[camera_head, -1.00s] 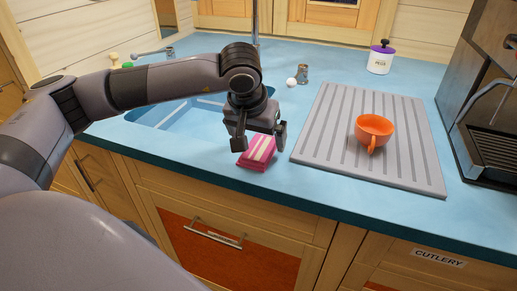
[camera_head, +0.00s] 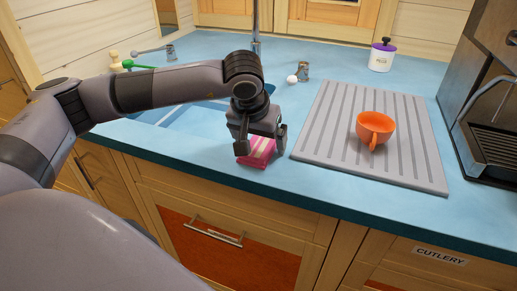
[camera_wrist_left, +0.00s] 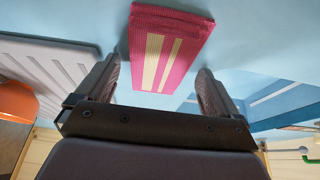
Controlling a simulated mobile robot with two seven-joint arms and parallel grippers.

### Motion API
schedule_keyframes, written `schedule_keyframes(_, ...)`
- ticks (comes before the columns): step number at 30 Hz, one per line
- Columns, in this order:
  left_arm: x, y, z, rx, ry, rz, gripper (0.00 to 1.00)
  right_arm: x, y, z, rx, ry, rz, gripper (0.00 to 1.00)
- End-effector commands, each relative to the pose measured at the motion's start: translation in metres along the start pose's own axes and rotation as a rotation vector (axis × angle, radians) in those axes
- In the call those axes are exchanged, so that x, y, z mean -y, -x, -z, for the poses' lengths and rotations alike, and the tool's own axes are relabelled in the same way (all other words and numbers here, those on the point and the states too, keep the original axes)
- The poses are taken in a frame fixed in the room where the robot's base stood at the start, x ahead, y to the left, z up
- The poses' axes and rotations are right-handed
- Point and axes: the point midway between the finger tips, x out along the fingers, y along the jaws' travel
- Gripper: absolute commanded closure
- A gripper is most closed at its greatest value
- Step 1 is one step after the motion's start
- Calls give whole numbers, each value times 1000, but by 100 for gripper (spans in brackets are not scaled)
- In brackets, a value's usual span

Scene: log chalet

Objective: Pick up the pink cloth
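The pink cloth (camera_head: 258,157) is folded, with pale cream stripes, and lies on the blue counter near its front edge. My left gripper (camera_head: 261,148) is open and low over it, pointing down, with a finger on either side in the head view. In the left wrist view the cloth (camera_wrist_left: 168,47) lies ahead of the open fingers, its near end reaching into the gap between them. I see no finger touching it. The gripper hides part of the cloth in the head view. My right gripper is not in view.
A grey ribbed drainboard (camera_head: 330,130) with an orange cup (camera_head: 376,126) lies just right of the cloth. The sink (camera_head: 183,117) is behind and to the left. A coffee machine (camera_head: 490,110) stands at the right. The blue counter (camera_head: 205,155) is clear left of the cloth.

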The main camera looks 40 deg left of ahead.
Motion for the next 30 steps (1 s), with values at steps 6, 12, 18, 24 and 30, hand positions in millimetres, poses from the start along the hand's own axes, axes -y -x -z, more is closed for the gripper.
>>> schedule_keyframes(6, 0, 0, 0, 1, 0, 0, 60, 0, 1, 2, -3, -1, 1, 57)
schedule_keyframes(12, 0, 0, 0, 0, 0, 0, 60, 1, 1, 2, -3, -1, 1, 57)
schedule_keyframes(18, 0, 5, 2, 0, 0, 0, 60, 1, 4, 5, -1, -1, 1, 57)
schedule_keyframes(24, -1, 29, 13, -6, 1, -3, 60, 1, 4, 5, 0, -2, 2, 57)
schedule_keyframes(30, -1, 84, 36, -7, 1, -4, 60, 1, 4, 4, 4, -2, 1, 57)
